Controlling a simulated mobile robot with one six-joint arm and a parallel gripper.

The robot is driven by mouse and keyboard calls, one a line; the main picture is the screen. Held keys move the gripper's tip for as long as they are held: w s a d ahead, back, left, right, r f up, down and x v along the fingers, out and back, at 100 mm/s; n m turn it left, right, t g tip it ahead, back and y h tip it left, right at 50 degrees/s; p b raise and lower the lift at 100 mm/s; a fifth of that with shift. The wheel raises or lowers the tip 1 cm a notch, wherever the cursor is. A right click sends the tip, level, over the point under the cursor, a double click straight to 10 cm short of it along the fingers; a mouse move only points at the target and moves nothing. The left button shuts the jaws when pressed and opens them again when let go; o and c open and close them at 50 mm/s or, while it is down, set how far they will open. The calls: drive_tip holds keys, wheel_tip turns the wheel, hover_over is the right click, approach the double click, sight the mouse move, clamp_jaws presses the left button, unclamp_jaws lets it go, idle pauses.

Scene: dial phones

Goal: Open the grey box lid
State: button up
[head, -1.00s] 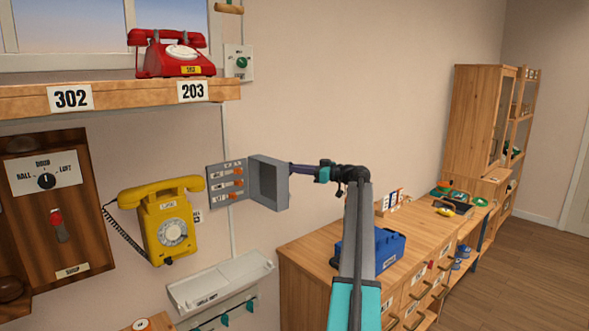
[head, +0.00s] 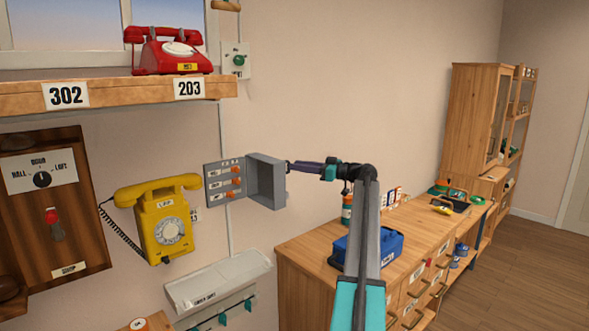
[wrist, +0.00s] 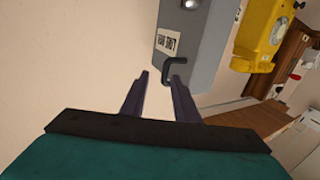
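The grey box (head: 224,170) is on the wall, with a panel of orange switches showing. Its grey lid (head: 266,182) stands swung open to the right of the panel. In the wrist view the lid's outer face (wrist: 190,38) carries a white label and a dark bent handle (wrist: 176,66). My gripper (wrist: 160,76) is open, its two dark fingers apart with nothing between them. The handle is just beyond the right fingertip in the wrist view; I cannot tell whether they touch. In the head view my gripper (head: 289,166) is at the lid's right edge.
A yellow phone (head: 164,222) hangs left of the box, and a red phone (head: 172,52) stands on the shelf above. A white tray (head: 218,284) is below. A wooden cabinet (head: 300,262) with a blue toolbox (head: 378,246) stands to the right. The wall right of the lid is bare.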

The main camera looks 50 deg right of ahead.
drive_tip(key=b+v, duration=0.2)
drive_tip(key=v, duration=0.9)
drive_tip(key=shift+f, duration=0.15)
